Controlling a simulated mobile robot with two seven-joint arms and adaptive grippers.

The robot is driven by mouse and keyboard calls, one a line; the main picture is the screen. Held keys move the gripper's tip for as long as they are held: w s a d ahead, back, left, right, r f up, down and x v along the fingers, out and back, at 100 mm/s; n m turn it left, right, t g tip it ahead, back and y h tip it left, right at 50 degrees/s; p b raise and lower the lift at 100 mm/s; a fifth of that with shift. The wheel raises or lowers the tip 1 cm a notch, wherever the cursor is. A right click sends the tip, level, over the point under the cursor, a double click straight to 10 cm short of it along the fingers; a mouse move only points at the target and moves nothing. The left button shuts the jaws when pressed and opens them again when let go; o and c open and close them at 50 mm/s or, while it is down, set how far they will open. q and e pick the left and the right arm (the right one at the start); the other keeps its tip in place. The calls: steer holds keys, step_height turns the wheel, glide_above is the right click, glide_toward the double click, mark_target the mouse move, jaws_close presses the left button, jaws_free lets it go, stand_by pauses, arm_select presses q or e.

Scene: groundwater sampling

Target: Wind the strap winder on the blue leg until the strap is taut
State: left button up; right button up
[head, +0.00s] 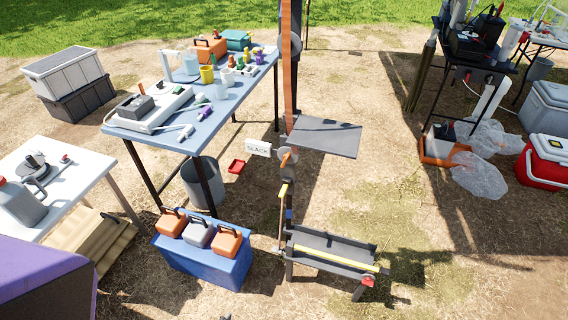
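An upright leg (289,213) stands near the middle of the head view; its lower part looks dark blue-grey. A wide orange-brown strap (287,60) runs down along it from the top edge. A round grey disc (288,157), apparently the strap winder, sits at the leg with an orange handle piece (286,160) in front. A white sign (258,149) reading SLACK is beside it on the left. A yellow handle-like piece (283,189) is lower down. How tight the strap is cannot be told. Neither of my grippers is in view.
A grey shelf (325,137) juts right of the leg. A dark trough (330,250) with a yellow bar stands below.

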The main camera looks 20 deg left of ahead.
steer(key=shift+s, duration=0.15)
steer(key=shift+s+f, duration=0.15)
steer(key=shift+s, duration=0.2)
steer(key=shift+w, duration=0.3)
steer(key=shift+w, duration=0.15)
